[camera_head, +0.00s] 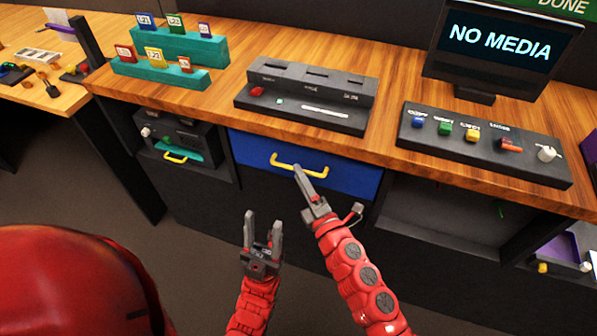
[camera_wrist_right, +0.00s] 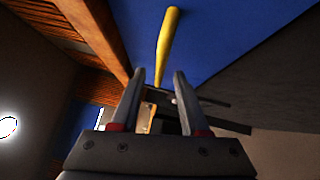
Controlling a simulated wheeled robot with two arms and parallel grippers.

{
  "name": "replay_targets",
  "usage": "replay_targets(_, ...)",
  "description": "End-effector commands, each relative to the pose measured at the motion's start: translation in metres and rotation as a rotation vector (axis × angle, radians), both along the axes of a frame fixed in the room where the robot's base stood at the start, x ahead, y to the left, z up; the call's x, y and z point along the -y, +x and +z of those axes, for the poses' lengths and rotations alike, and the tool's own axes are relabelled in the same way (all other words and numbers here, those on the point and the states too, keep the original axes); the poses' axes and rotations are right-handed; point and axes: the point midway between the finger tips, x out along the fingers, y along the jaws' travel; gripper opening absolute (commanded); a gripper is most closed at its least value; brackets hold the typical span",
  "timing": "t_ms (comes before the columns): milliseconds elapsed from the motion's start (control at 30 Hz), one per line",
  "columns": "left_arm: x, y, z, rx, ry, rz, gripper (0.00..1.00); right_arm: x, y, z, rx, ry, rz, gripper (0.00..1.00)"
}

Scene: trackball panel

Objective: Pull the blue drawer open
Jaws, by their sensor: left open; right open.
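The blue drawer (camera_head: 345,177) sits shut under the wooden desk top, its front about flush with the frame. Its yellow bar handle (camera_head: 285,160) runs across the front. My left gripper (camera_head: 263,218) is open and empty, lower and left of the right one, clear of the drawer.
The wooden desk top (camera_head: 220,95) overhangs the drawer. A dark slotted console (camera_head: 310,95) and a button panel (camera_head: 480,140) stand on it, with a monitor (camera_head: 500,50) behind. An open shelf (camera_head: 440,205) lies right of the drawer; a dark unit with another yellow handle (camera_head: 176,158) lies left.

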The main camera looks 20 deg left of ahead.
Motion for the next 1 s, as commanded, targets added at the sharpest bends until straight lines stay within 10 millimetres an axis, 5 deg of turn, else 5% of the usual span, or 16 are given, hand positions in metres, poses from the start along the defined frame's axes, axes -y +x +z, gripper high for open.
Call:
replay_targets(467, -0.0001, 0.0000, 0.0010, 0.000, 0.000, 0.000, 0.50, -0.0103, 0.0104, 0.0016, -0.001, -0.001, 0.001, 0.45)
replay_targets(733, 0.0000, 0.0001, 0.0009, 0.000, 0.000, 0.000, 0.50, -0.0103, 0.0104, 0.0017, 0.000, 0.000, 0.000, 0.00)
replay_targets(1000, 0.0000, 0.0001, 0.0009, 0.000, 0.000, 0.000, 0.50, -0.0101, 0.0104, 0.0015, -0.001, -0.001, 0.000, 0.00)
